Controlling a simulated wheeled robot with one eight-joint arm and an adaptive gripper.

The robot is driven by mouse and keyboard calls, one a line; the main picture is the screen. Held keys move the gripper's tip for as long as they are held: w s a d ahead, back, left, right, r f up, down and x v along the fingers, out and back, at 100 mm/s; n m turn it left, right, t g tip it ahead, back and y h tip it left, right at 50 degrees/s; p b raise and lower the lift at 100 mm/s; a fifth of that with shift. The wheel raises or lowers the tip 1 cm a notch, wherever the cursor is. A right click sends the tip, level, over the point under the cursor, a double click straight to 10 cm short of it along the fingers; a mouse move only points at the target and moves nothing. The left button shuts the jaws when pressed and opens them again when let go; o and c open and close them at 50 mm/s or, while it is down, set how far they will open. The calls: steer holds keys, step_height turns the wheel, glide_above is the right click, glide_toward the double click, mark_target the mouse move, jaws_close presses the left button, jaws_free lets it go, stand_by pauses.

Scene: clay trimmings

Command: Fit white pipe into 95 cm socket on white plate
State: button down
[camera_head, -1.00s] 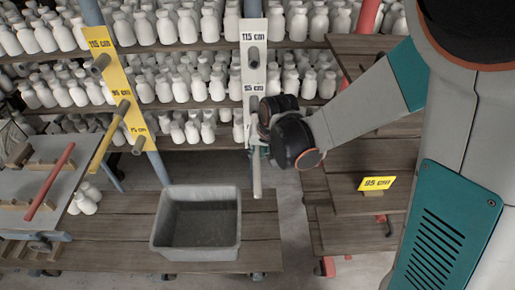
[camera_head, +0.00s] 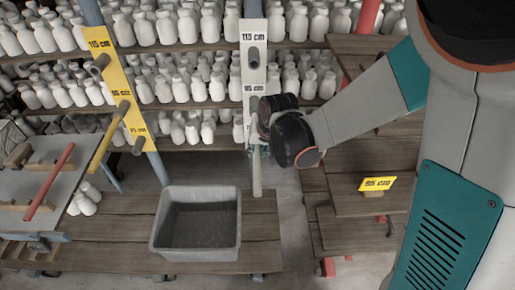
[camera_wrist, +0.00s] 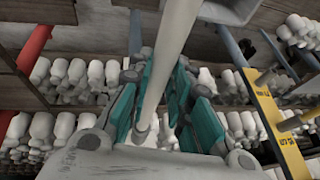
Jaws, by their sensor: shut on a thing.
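The white plate (camera_head: 252,68) stands upright at the centre, with 115 cm and 95 cm labels and dark-holed sockets. My gripper (camera_head: 258,150) is in front of its lower part and hides much of the area under the 95 cm label. It is shut on the white pipe (camera_head: 257,180), whose near end points down towards the camera. In the wrist view the pipe (camera_wrist: 176,55) runs between the teal finger pads of my gripper (camera_wrist: 160,105). I cannot tell whether its far end is inside the 95 cm socket.
A yellow plate (camera_head: 122,90) with pegs stands left. A grey bin (camera_head: 197,190) sits on the wooden bench below. A table with a red bar (camera_head: 50,180) is at left. A yellow 95 cm sign (camera_head: 373,184) stands on wooden steps at right. Shelves of white bottles fill the back.

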steer(key=shift+w+d+b, duration=0.15)
steer(key=shift+w+b, duration=0.3)
steer(key=shift+w, duration=4.4)
steer(key=c, duration=1.4)
jaws_free()
steer(key=shift+o, duration=0.2)
steer(key=v, duration=1.2)
